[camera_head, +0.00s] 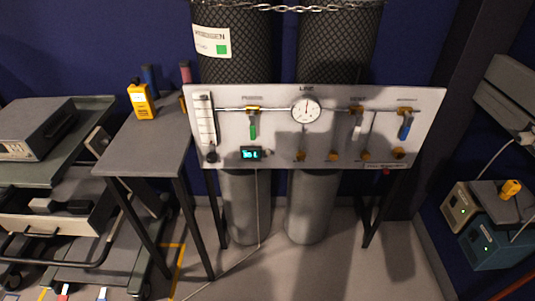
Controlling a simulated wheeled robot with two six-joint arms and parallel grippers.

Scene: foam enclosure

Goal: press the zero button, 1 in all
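A pale gas panel (290,127) stands upright in the middle of the head view, in front of two tall cylinders. It bears a small box with a lit cyan display (250,153) at its lower left and a round dial gauge (306,110) at top centre. A yellow handheld meter (141,100) with a bright screen stands on the small grey table to the left. I cannot make out which control is the zero button; any lettering is too small to read. Neither of my grippers shows.
The small grey table (145,150) stands left of the panel. A grey cart with instruments (50,220) is at the far left. Boxes with green lights (490,235) sit at the right. A thin cable hangs from the display and runs over the floor. Floor before the panel (310,275) is otherwise clear.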

